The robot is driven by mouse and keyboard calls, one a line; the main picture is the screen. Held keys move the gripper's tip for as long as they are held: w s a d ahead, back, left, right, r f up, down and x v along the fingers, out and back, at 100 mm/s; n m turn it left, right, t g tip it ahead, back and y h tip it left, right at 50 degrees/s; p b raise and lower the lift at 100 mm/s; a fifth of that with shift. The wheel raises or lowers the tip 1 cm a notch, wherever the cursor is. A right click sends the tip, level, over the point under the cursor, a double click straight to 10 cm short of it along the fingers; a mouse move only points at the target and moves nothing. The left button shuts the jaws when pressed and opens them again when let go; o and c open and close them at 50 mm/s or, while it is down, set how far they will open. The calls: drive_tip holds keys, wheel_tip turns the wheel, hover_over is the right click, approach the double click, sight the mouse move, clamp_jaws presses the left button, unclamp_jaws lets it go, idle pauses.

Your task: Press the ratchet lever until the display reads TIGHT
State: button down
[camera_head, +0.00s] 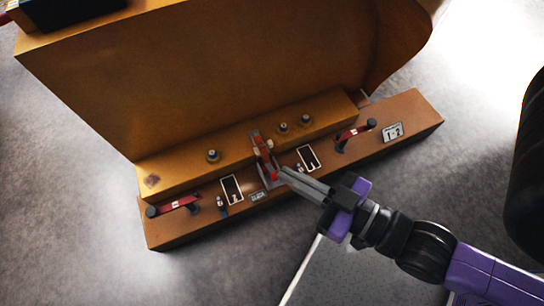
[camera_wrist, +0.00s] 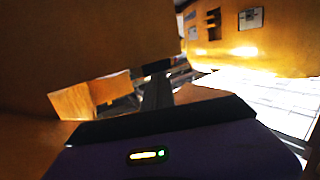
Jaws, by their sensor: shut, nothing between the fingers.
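The ratchet lever (camera_head: 264,152) is a red and grey piece standing upright at the middle of the brown base. The display (camera_head: 258,196) just below it is a small plate that appears to read SLACK. My gripper (camera_head: 283,174) is shut and empty, its dark fingers reaching in from the lower right. Its tips are at the lever's lower red end; I cannot tell whether they touch. In the wrist view the fingers (camera_wrist: 156,92) point ahead, and the lever cannot be made out there.
A large orange casting (camera_head: 220,70) rises behind the base (camera_head: 420,112). White-framed slots (camera_head: 232,189) flank the lever. Red straps with dark posts lie at left (camera_head: 178,205) and right (camera_head: 354,132), near a 1-2 plate (camera_head: 393,132). Grey floor (camera_head: 190,275) in front is open.

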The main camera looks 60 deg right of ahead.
drive_tip(key=w+d+f+m+g+h+b, duration=0.1)
drive_tip(key=w+d+f+m+g+b, duration=0.2)
drive_tip(key=w+d+f, duration=0.65)
drive_tip(key=w+d+f+m+g+h+b, duration=0.25)
drive_tip(key=w+f+b, duration=0.3)
drive_tip(key=f, duration=0.85)
drive_tip(key=w+d+f+m+g+b, duration=0.25)
drive_tip(key=w+d+f, duration=0.5)
drive_tip(key=f, duration=0.45)
wheel_tip(320, 180, down, 5)
drive_tip(key=d+m+g+b, duration=0.1)
drive_tip(key=m+g+b, duration=0.1)
drive_tip(key=s+a+f+m+g+y, duration=0.1)
drive_tip(key=s+f+g, duration=0.1)
drive_tip(key=s, duration=0.1)
drive_tip(key=s+a+f+m+g+y, duration=0.1)
drive_tip(key=s+f+g, duration=0.1)
drive_tip(key=s+a+f+m+g+y, duration=0.1)
drive_tip(key=s+f+m+g, duration=0.1)
drive_tip(key=s, duration=0.1)
drive_tip(key=shift+s+f, duration=0.25)
drive_tip(key=shift+s, duration=0.05)
drive_tip(key=shift+f, duration=0.15)
